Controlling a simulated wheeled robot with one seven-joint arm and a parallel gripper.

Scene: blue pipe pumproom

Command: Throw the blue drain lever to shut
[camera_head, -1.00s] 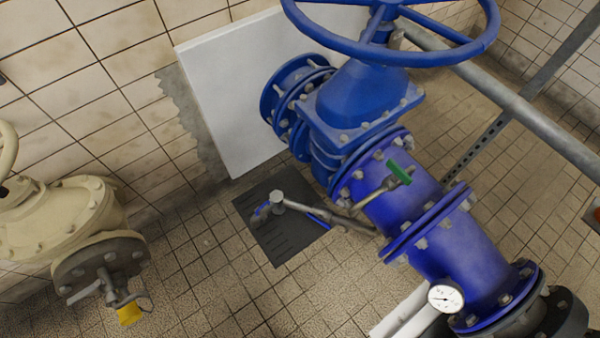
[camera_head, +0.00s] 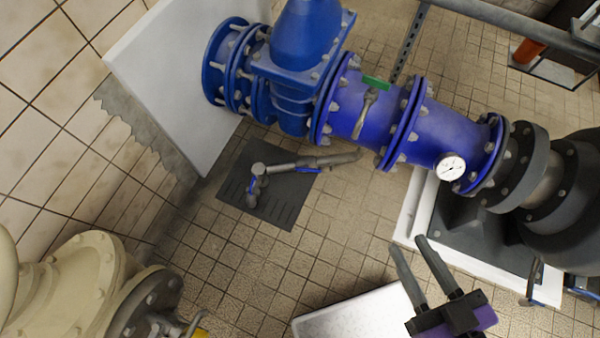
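A small drain pipe (camera_head: 335,159) runs from under the blue main pipe to an elbow over a dark floor grate (camera_head: 285,213). A thin blue lever (camera_head: 309,170) lies along this pipe, nearly in line with it. A second small blue handle (camera_head: 254,186) shows at the elbow over the grate. I cannot tell for sure which one is the drain lever. My gripper (camera_head: 409,243) has two dark grey fingers on a purple and black body. The fingers are apart with nothing between them. It is right of and below both blue handles in the picture, touching neither.
A cream valve body (camera_head: 75,280) stands lower left. Tiled floor between grate and gripper is clear.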

